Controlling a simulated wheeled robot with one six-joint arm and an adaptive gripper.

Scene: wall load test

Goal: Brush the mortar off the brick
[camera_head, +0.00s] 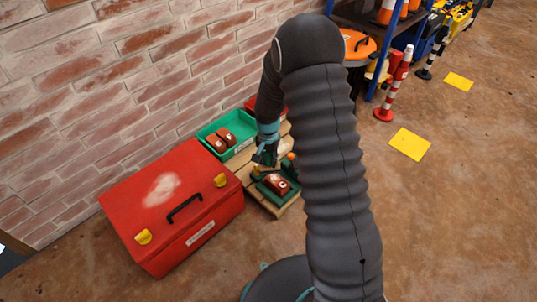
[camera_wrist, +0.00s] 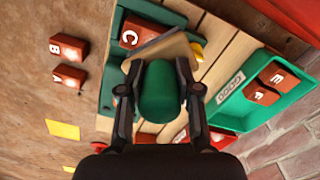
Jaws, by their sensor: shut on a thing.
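My gripper (camera_wrist: 157,92) is shut on a green, rounded handle, likely the brush's (camera_wrist: 160,90). A tan, slanted piece with a grey edge lies beyond it in the wrist view; I cannot tell whether this is the bristle end. A red-brown brick marked C (camera_wrist: 129,38) sits in a green holder (camera_wrist: 118,18) just beyond the handle. In the head view the brick (camera_head: 277,183) shows a pale patch on top, in its green holder (camera_head: 268,191). My gripper (camera_head: 265,155) is just behind and above it. Contact between brush and brick cannot be told.
A green tray (camera_wrist: 237,112) labelled GOOD holds bricks E and F on the wooden surface (camera_wrist: 216,42), near the brick wall. A large red box (camera_head: 205,218) stands left of it. Two more bricks (camera_wrist: 68,47) show at the wrist view's left.

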